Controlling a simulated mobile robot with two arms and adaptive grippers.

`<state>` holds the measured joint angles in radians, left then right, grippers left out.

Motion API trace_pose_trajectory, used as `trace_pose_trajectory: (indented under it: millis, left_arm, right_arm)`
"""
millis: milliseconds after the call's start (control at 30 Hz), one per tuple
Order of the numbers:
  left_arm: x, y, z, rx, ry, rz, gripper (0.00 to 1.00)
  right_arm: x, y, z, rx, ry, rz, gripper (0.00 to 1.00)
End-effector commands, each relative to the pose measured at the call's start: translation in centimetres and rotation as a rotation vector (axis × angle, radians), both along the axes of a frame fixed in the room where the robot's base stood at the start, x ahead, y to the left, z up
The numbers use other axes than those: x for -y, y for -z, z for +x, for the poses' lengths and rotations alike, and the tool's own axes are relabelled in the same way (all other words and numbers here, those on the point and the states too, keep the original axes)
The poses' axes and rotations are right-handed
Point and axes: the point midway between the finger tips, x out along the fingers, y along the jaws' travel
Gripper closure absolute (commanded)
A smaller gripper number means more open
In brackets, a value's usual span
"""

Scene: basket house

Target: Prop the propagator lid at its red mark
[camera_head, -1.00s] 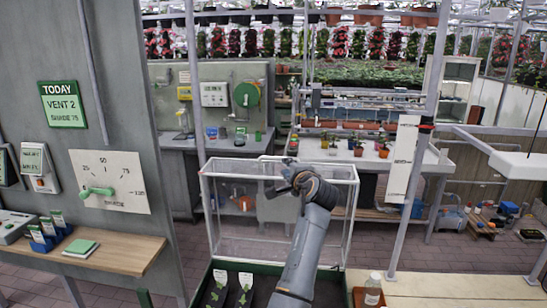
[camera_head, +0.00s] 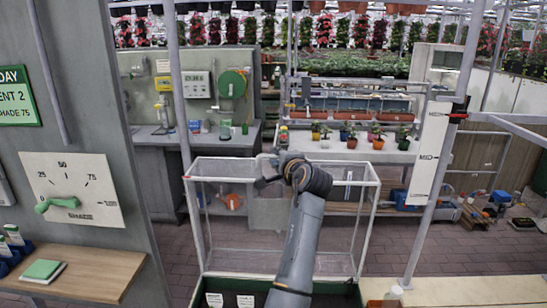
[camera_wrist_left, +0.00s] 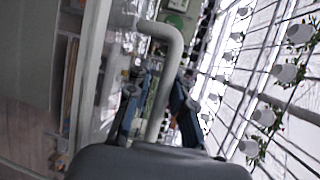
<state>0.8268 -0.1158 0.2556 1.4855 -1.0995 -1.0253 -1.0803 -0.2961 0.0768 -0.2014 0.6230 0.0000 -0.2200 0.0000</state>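The propagator lid (camera_head: 376,185) is a clear box with a white frame, raised above the green-edged propagator tray (camera_head: 208,284). My left gripper (camera_head: 268,168) is at the lid's upper edge in the head view. In the left wrist view, a pale bent bar (camera_wrist_left: 163,92) passes between the fingers of my left gripper (camera_wrist_left: 157,108). Gaps show beside the bar, so the fingers look apart. My right gripper is out of view.
A wall panel with a dial (camera_head: 72,190) and a wooden shelf (camera_head: 85,270) stand at left. A bench with small pots (camera_head: 350,140) is behind the lid. A pale wooden bench top (camera_head: 470,290) lies at front right.

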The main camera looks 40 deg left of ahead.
Motion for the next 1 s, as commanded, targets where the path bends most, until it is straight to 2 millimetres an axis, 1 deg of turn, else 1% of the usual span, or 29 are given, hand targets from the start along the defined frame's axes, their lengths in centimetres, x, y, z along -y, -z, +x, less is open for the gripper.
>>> trace_pose_trajectory:
  millis: [33,133,233,267,400,667,1000]
  left_arm:
    - [0.0,-0.1,0.0,0.001,0.001,-0.001,0.78]
    - [0.0,-0.1,0.0,0.001,0.001,-0.001,0.78]
    - [0.0,-0.1,0.0,0.001,0.001,-0.001,0.98]
    - [0.0,-0.1,0.0,0.001,0.001,0.000,1.00]
    - [0.0,-0.1,0.0,0.002,0.001,0.001,1.00]
    - [-0.1,0.0,0.0,0.001,0.000,0.000,1.00]
    - [-0.5,0.1,0.0,0.008,-0.003,0.005,1.00]
  right_arm:
    - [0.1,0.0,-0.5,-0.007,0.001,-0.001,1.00]
    - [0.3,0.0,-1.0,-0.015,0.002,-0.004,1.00]
    - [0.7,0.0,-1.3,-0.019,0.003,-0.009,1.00]
    - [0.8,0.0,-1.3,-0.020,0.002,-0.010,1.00]
    - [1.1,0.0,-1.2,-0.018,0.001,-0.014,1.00]
    - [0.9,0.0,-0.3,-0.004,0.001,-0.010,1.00]
    - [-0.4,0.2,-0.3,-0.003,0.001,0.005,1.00]
